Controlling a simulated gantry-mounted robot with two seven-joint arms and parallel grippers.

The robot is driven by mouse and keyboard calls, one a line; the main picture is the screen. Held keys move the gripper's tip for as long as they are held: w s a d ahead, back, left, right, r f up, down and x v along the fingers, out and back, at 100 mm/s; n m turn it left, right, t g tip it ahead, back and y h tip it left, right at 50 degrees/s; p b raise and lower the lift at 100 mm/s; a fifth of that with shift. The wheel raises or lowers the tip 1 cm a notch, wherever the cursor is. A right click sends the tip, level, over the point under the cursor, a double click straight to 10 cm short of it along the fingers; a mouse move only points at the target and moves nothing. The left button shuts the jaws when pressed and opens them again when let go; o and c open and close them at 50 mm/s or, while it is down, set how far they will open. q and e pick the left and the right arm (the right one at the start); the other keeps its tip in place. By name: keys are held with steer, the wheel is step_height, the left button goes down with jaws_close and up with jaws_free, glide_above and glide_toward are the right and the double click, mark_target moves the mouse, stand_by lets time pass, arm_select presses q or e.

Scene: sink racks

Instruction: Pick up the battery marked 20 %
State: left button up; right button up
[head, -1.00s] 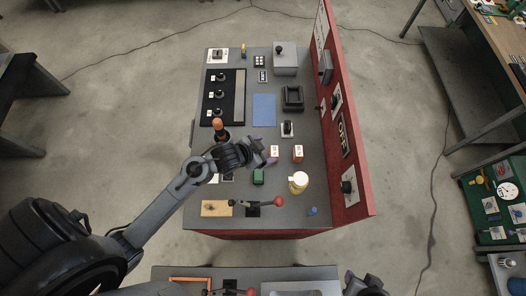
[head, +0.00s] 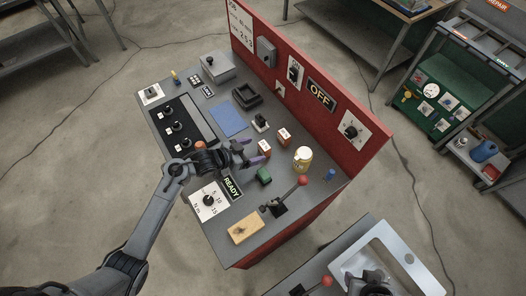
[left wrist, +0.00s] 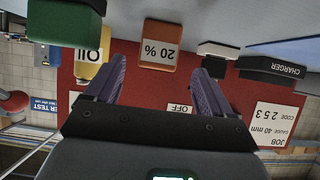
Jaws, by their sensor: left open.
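The battery marked 20 % (left wrist: 160,45) is orange-red with a white label. In the left wrist view it stands ahead of my left gripper (left wrist: 158,92), between the two purple fingers, which are open and apart from it. In the head view two small orange-and-white batteries stand on the console, one near (head: 265,148) and one farther back (head: 284,136); their labels are too small to read. My left gripper (head: 246,157) hovers close beside the nearer one.
A green block (head: 264,176) and a white-and-yellow oil can (head: 302,158) stand near the batteries. A charger cradle (head: 247,96) and blue mat (head: 228,121) lie farther back. A red panel (head: 315,85) borders the console. A red-knobbed lever (head: 302,181) rises at the front.

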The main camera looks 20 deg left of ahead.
mark_target(261, 148)
arm_select(q)
steer(key=shift+x, duration=2.95)
steer(key=shift+d+r, duration=0.15)
steer(key=c, duration=1.1)
steer(key=shift+c, duration=0.9)
steer(key=shift+r, duration=0.2)
